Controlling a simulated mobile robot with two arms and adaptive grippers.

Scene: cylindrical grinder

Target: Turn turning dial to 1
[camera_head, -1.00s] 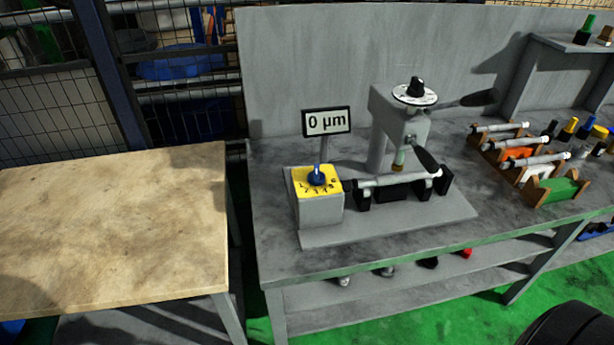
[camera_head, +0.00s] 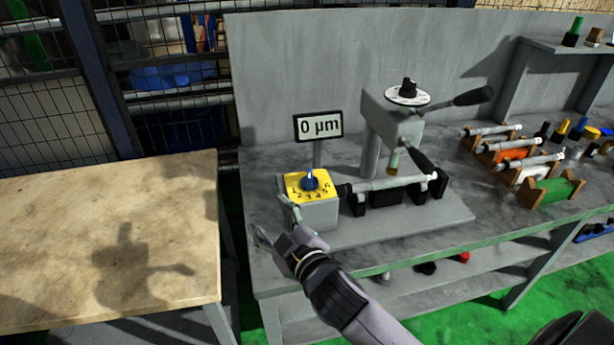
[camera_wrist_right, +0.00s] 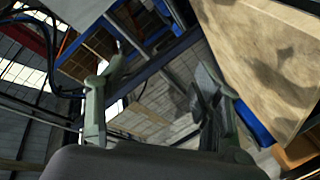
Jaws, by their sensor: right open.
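In the head view a blue knob (camera_head: 310,180) with a white mark stands on a yellow numbered plate (camera_head: 297,196) atop a grey box (camera_head: 318,214). The white mark appears to face the back; the exact number it meets is too small to read. A sign (camera_head: 319,126) behind it reads "0 µm". My right gripper (camera_head: 271,218) is open and empty, in front of and left of the box, apart from the knob as far as I can tell. In the right wrist view its spread fingers (camera_wrist_right: 160,108) hold nothing. My left gripper is not in view.
The grinder (camera_head: 395,125) has a black knob on a white disc (camera_head: 408,94) and black handles. A shaft (camera_head: 400,184) lies across black supports beside the box. Coloured shaft holders (camera_head: 515,155) stand at right. A wooden table (camera_head: 100,245) at left is clear.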

